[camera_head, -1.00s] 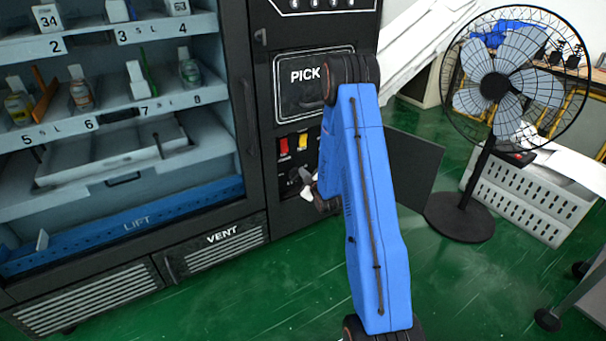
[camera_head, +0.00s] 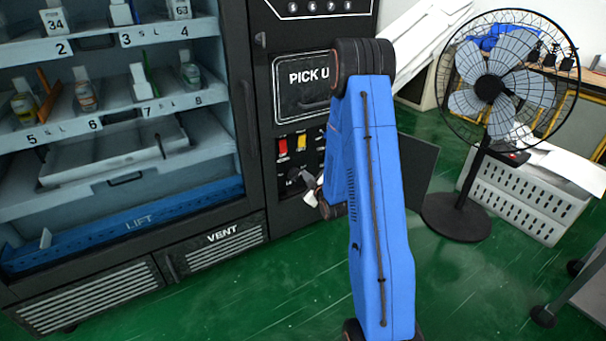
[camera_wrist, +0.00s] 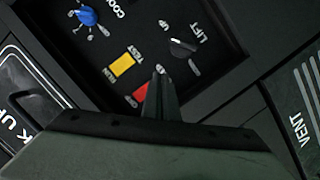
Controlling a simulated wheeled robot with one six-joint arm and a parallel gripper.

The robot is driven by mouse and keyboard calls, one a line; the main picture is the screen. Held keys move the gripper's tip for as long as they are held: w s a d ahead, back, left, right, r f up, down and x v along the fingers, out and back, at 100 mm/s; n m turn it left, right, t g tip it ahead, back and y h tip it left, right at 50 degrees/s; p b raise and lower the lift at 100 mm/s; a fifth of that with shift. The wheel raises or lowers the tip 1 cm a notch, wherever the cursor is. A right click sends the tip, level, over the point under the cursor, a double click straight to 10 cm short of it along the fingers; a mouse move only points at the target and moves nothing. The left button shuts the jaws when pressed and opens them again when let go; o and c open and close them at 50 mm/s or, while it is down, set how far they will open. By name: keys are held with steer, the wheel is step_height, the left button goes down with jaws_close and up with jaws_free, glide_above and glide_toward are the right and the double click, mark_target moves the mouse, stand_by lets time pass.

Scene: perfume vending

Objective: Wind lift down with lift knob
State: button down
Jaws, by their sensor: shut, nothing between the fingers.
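The lift knob (camera_wrist: 184,47) is a dark round knob on the black control panel, beside the word LIFT in the wrist view. My gripper (camera_wrist: 160,74) is shut and empty. Its fingertips show just below and left of the knob, apart from it in the picture. In the head view my gripper (camera_head: 308,182) is at the panel's lower part, partly hidden by my blue arm. The blue lift (camera_head: 95,232), marked LIFT, lies low in the cabinet, below the white tray (camera_head: 110,165).
A red switch (camera_wrist: 141,92), a yellow switch (camera_wrist: 122,65) and a blue knob (camera_wrist: 87,16) share the panel. The pickup door (camera_head: 300,95) is above it. A black fan (camera_head: 458,215) and a white crate (camera_head: 525,195) stand right on green floor.

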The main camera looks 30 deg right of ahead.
steer(key=c, duration=2.1)
jaws_free()
steer(key=shift+s, duration=0.25)
steer(key=o, duration=0.5)
steer(key=shift+s+d+f, duration=0.1)
steer(key=shift+s+f, duration=0.05)
steer(key=shift+f, duration=0.05)
steer(key=o, duration=0.9)
steer(key=f, duration=0.1)
steer(key=d+f, duration=0.1)
steer(key=shift+s+f+t+y, duration=0.3)
steer(key=shift+s+y, duration=0.05)
steer(key=shift+y, duration=0.05)
steer(key=t+y, duration=0.2)
glide_toward(297, 177)
steer(key=w, duration=1.1)
steer(key=shift+a+r, duration=0.25)
steer(key=shift+r, duration=0.15)
steer(key=shift+s, duration=0.1)
steer(key=c, duration=1)
